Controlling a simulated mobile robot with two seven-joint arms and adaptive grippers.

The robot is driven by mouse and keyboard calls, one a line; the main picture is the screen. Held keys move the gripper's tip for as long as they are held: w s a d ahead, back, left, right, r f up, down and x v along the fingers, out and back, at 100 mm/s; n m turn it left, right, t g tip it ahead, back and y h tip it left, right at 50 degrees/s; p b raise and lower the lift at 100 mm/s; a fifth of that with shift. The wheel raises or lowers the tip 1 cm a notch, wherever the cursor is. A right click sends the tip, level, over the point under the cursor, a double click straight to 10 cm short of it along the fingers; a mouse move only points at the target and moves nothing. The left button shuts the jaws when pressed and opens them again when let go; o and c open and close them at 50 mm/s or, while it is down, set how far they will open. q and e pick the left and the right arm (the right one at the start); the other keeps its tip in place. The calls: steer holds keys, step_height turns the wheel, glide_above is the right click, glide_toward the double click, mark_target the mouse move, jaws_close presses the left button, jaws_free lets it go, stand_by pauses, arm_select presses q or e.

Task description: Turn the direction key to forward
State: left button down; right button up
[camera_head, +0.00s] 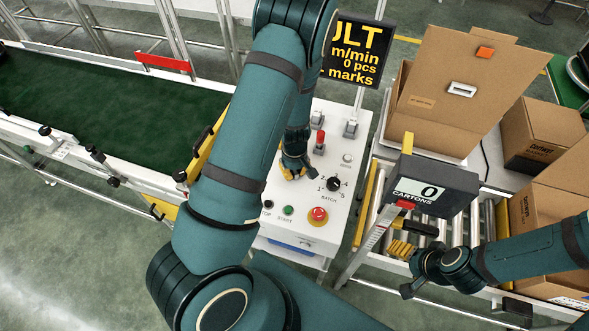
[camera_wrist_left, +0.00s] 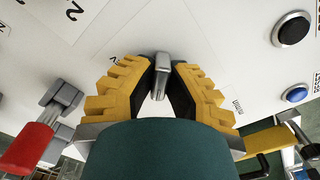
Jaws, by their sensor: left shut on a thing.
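The direction key is a small grey metal key (camera_wrist_left: 161,75) standing up from the white control panel (camera_head: 300,238). In the left wrist view it sits between the dark pads of my left gripper (camera_wrist_left: 161,85), whose yellow fingers are shut on it. In the head view my left gripper (camera_head: 293,170) is low over the panel, left of the batch dial (camera_head: 334,184), and its arm hides the panel's left part. The key is hidden there, and its setting cannot be read. My right gripper (camera_head: 402,250) is over the roller conveyor, apart from the panel; its opening is unclear.
A red-handled lever (camera_head: 320,141) and grey levers (camera_head: 352,128) stand close behind my left gripper. A green start button (camera_head: 288,210) and red emergency stop (camera_head: 318,215) are in front. The carton counter (camera_head: 431,187) and open cartons (camera_head: 455,85) are to the right, the green belt (camera_head: 90,100) left.

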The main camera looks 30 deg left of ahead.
arm_select(q)
steer(key=shift+s+f+n, duration=0.1)
steer(key=shift+n, duration=0.2)
stand_by(0.4)
steer(key=c, duration=1)
jaws_free()
step_height(320, 180, up, 12)
steer(key=shift+r, duration=0.1)
